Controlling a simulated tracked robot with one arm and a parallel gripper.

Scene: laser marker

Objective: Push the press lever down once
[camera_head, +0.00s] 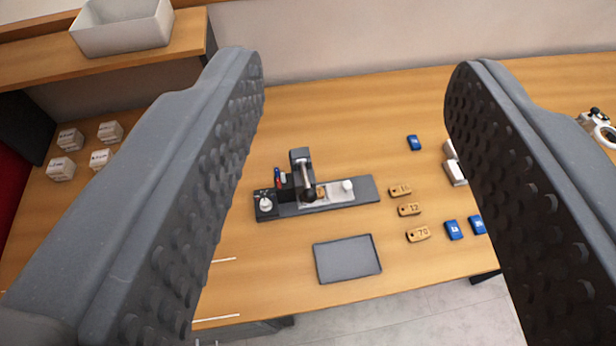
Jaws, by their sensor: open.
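The marking machine (303,176) stands on a dark base plate (365,187) in the middle of the wooden table. It has an upright dark head with a light grey bar sloping down its front. A white round knob (266,204) sits at the base's left end and another white knob (347,185) right of the head. I cannot tell for certain which part is the press lever. My gripper (355,68) is open and empty, its two grey studded fingers wide apart. The machine shows between the fingers, well beyond them, and nothing touches it.
A grey tray (347,259) lies in front of the machine. Wooden tags (409,209) and blue tags (453,230) lie to its right. White boxes (61,168) stand at the far left, below a shelf with a white bin (121,27). The table behind the machine is clear.

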